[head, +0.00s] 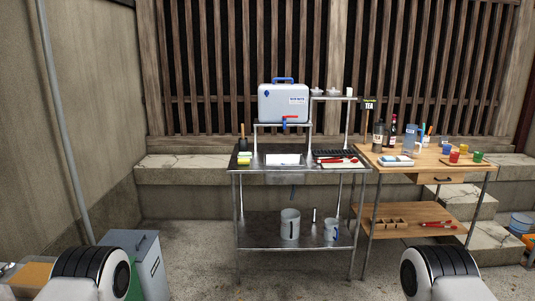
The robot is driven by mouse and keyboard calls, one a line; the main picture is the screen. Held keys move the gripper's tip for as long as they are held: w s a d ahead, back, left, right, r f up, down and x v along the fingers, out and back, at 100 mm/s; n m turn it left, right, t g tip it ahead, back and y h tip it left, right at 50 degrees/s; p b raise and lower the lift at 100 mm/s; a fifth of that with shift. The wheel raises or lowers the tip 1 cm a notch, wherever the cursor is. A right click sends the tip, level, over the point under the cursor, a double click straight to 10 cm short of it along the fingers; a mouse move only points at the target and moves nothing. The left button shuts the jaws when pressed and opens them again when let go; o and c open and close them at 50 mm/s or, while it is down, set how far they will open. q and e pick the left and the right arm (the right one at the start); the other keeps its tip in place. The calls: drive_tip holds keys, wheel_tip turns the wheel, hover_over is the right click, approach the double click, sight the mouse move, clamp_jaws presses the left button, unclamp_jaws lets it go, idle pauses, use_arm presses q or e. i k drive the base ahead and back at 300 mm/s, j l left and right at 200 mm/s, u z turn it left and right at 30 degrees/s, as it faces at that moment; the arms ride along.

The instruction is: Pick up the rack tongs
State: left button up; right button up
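Two red long thin items show in the head view, and I cannot tell for sure which is the rack tongs. One red item (338,161) lies on the right of the metal table's top, by a dark rack (333,153). A red tong-like item (438,224) lies on the lower shelf of the wooden table at right. Only my arm links show at the bottom left and right corners. Neither gripper is in view.
A metal table (255,176) stands ahead, with a white water dispenser (283,103) on a raised stand. A wooden table (425,160) holding bottles and coloured cups adjoins it at right. A grey bin (148,265) stands at lower left. The floor in front of the metal table is clear.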

sight(351, 156)
drive_tip(key=i+l, duration=0.2)
drive_tip(key=i, duration=0.2)
drive_tip(key=i+l, duration=0.15)
drive_tip(key=i, duration=0.3)
drive_tip(key=i+l, duration=0.2)
drive_tip(key=i, duration=0.2)
drive_tip(key=i+l+z, duration=0.1)
drive_tip(key=i, duration=0.3)
drive_tip(key=l, duration=0.1)
